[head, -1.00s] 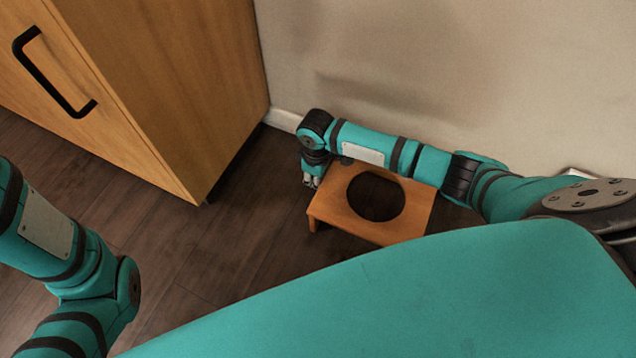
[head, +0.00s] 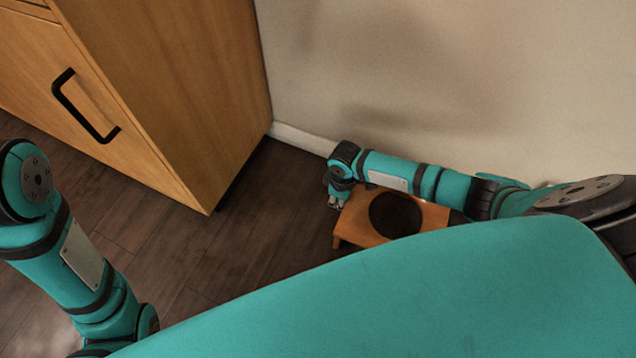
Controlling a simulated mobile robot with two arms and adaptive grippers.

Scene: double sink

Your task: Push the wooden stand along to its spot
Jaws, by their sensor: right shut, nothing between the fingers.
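The wooden stand (head: 362,228) is a low orange-brown stool with a large round hole in its top. It stands on the dark floor near the wall, right of the cabinet, and my teal body hides its near part. My right gripper (head: 334,203) is shut and empty, pointing down beside the stand's left end. I cannot tell whether it touches the stand. My right arm reaches over the stand's far edge. My left arm shows at the left, but its gripper is out of view.
A wooden cabinet (head: 165,90) with a black handle (head: 86,105) stands at the upper left. A beige wall (head: 400,70) with a white baseboard (head: 300,138) runs behind the stand. The dark plank floor (head: 250,225) is clear between cabinet and stand.

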